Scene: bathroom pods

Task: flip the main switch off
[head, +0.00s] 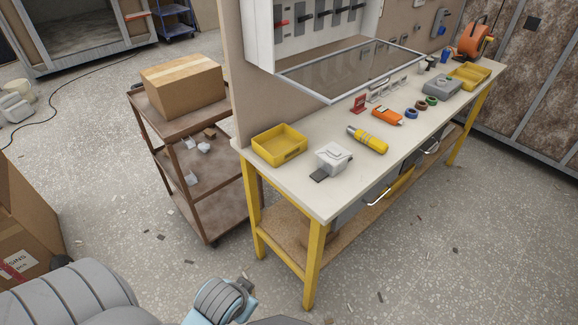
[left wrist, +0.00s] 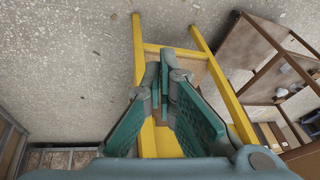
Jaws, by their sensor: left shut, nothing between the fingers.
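A white wall cabinet (head: 259,35) stands on the back board of the workbench, its glass door (head: 350,68) swung down over the bench. Inside is a row of switches, with a red-handled switch (head: 281,22) at the left and dark ones to its right. The cabinet's top is cut off. I cannot tell for sure which is the main switch or its position. My left gripper (left wrist: 166,78) shows in the left wrist view, shut and empty, pointing down over the yellow bench frame, apart from the switches. My right gripper is not in view.
The workbench (head: 310,195) holds yellow bins (head: 279,146), a white device (head: 333,157), a yellow-grey tool (head: 368,140), an orange meter (head: 387,115) and tape rolls. A brown cart (head: 178,122) with a cardboard box (head: 183,84) stands left. Floor in front is mostly clear.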

